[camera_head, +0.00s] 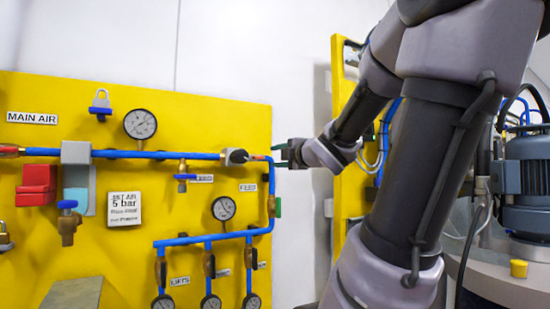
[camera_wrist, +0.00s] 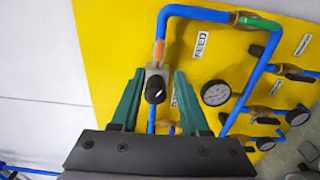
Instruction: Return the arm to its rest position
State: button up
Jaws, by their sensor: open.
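My gripper (camera_head: 278,155) is at the right edge of the yellow air panel (camera_head: 100,260) in the head view, its green fingers pointing left. In the wrist view my gripper (camera_wrist: 159,75) is open, with a finger on either side of a black valve knob (camera_wrist: 155,90). The same knob (camera_head: 237,156) shows just left of the fingertips in the head view. It looks apart from the fingers there. Nothing is held. My arm reaches across the right half of the head view, bent at the elbow.
Blue pipes (camera_head: 185,241), a large gauge (camera_head: 140,124) and a smaller gauge (camera_head: 223,208) are on the panel. A yellow frame (camera_head: 342,110) stands behind my arm. A blue-grey motor (camera_head: 525,180) is at the right. White wall lies between panel and frame.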

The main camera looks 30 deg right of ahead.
dwell(0.3)
jog(key=s+a+f+m+g+y, duration=0.1)
jog(key=s+a+f+m+g, duration=1)
jog(key=m, duration=1.1)
jog(key=s+a+f, duration=0.3)
jog(key=a, duration=0.1)
jog(key=shift+a+m+y, duration=0.3)
jog(key=shift+a+m, duration=0.1)
jog(key=shift+o, duration=0.4)
jog(key=shift+d+f, duration=0.1)
jog(key=shift+d, duration=0.05)
